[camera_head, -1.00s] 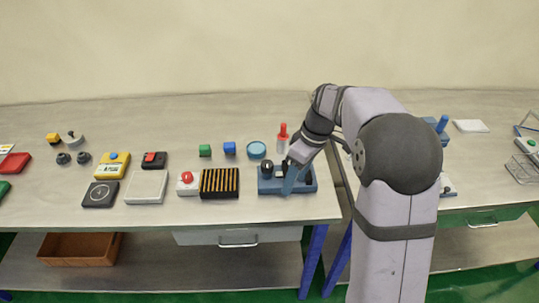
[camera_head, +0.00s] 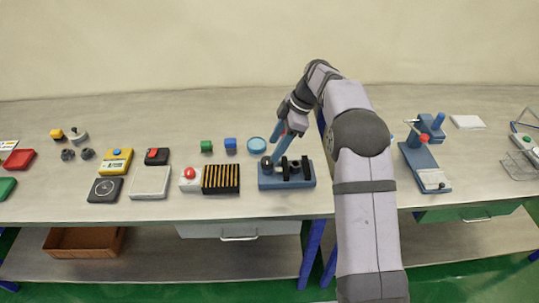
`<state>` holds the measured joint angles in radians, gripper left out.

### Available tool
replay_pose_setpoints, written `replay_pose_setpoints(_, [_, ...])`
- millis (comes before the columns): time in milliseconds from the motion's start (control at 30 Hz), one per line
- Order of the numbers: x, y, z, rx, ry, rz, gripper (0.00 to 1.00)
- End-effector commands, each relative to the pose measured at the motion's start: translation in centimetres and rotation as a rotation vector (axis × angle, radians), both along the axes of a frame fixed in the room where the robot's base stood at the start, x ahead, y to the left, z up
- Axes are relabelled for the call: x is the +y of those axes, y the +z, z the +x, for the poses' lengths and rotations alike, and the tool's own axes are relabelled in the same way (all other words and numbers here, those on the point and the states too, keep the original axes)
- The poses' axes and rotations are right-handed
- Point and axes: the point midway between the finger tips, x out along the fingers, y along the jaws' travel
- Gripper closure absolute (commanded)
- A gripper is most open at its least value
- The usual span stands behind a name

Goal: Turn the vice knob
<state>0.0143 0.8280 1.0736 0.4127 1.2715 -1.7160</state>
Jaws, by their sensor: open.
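The vice (camera_head: 287,182) is a low blue block with black parts on top, near the front edge of the left table. A round dark knob (camera_head: 266,162) sits at its left end. My gripper (camera_head: 277,151) has blue fingers and hangs above the vice, pointing down and left. It is open, and I see nothing between its fingers. One finger comes down close to the knob and the black parts. I cannot tell whether it touches them.
A striped black block (camera_head: 220,179) and a red-button box (camera_head: 190,179) stand left of the vice. A blue clamp stand (camera_head: 424,160) is on the right table.

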Motion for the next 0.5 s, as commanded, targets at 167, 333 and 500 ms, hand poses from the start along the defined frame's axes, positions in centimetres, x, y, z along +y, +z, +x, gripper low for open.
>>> replay_pose_setpoints(167, [1.0, -2.0, -0.1, 0.005, 0.001, 0.001, 0.5])
replay_pose_setpoints(333, [1.7, -3.8, -0.1, 0.004, 0.001, 0.0, 0.5])
replay_pose_setpoints(500, [2.1, -5.0, -0.1, 0.001, -0.001, -0.001, 0.5])
